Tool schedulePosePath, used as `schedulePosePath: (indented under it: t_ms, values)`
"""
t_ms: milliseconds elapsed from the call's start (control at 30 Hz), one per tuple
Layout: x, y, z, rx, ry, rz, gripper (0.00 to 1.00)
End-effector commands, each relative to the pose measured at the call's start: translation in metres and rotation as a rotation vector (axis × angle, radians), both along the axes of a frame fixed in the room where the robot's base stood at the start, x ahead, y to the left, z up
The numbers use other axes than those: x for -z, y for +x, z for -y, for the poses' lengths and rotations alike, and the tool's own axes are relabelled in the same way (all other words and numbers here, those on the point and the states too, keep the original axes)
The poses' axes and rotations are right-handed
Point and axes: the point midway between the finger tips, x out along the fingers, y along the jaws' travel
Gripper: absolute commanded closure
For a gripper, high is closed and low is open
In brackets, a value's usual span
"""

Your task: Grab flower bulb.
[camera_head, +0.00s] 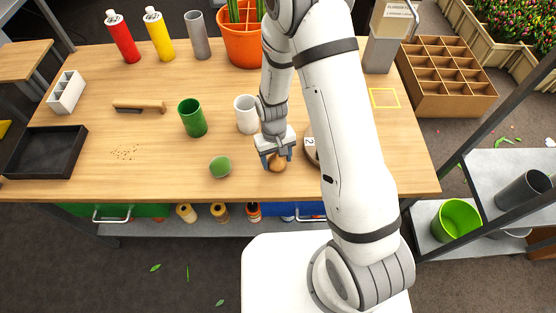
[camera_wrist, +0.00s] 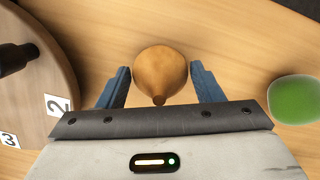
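The flower bulb (camera_wrist: 160,72) is round and brown with a small pointed tip, and rests on the wooden table. In the head view the bulb (camera_head: 278,163) sits near the table's front edge, partly covered by my gripper. My gripper (camera_wrist: 160,80) is open, with one blue finger on each side of the bulb. A narrow gap shows between the fingers and the bulb. In the head view my gripper (camera_head: 276,158) points down at the bulb.
A green ball-like object (camera_head: 220,167) lies left of the bulb. A round wooden disc with number labels (camera_wrist: 35,75) is on the other side, partly behind my arm. A white cup (camera_head: 246,114) and a green cup (camera_head: 192,117) stand farther back.

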Motion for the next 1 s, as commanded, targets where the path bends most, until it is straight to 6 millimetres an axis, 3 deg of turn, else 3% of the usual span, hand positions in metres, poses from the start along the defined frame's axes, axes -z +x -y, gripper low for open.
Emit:
schedulePosePath:
  t_ms: [333, 733, 1000]
  values:
    - [0.000, 0.000, 0.000, 0.001, 0.000, 0.000, 0.69]
    - [-0.007, 0.001, 0.000, 0.001, 0.001, 0.003, 0.69]
    - [-0.042, 0.002, 0.000, 0.002, 0.002, 0.006, 0.69]
